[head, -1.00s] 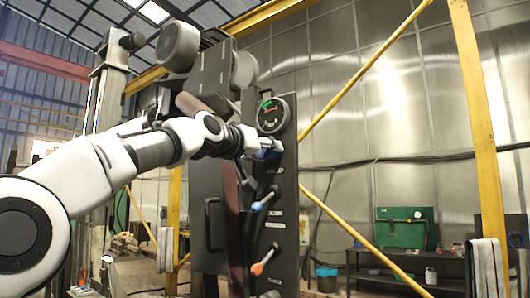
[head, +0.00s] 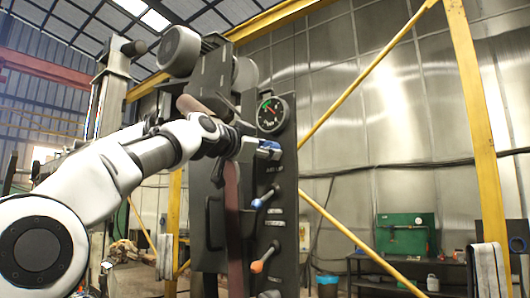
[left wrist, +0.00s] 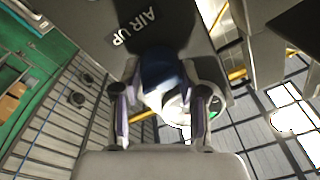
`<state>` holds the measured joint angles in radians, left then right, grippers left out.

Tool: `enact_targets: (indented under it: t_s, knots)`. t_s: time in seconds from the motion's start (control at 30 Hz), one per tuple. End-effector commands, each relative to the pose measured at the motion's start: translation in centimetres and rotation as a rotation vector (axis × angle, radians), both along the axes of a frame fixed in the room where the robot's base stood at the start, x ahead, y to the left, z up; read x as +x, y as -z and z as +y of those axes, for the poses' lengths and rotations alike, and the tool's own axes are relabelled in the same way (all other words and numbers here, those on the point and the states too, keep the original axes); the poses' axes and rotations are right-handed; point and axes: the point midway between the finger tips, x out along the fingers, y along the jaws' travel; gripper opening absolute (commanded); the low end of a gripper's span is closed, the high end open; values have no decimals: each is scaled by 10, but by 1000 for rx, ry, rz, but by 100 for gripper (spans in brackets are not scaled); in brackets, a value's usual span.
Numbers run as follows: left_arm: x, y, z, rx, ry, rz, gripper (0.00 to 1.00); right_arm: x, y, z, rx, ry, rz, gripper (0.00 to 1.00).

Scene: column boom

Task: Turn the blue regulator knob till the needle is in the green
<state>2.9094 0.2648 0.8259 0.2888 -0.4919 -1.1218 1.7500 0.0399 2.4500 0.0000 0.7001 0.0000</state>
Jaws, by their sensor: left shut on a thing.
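The blue regulator knob (head: 269,147) sticks out of the dark panel (head: 283,185), just below the round gauge (head: 271,114). The gauge has a green band at its upper left; its needle is too small to read surely against the band. My left gripper (head: 258,150) is shut on the knob. In the left wrist view the blue knob (left wrist: 160,72) sits between the two fingers (left wrist: 162,104), under the "AIR UP" lettering, and part of the gauge shows behind it with a bit of green. My right gripper is out of view.
Below the knob, the panel carries a blue-tipped lever (head: 258,203) and an orange-tipped lever (head: 257,267). A yellow post (head: 478,120) and diagonal yellow braces stand to the right. A workbench (head: 400,270) with a green board (head: 405,233) is farther back.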

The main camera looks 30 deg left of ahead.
Motion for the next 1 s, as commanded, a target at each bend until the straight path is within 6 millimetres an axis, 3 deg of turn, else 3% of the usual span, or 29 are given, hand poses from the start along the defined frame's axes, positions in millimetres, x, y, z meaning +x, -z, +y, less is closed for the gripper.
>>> enact_targets:
  t_s: [0.5, 1.0]
  knots:
    - [-1, -2, 2, 368, -5, -34, 7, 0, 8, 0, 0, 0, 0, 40]
    - [-1, -3, 2, 438, -5, -41, 7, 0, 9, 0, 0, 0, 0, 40]
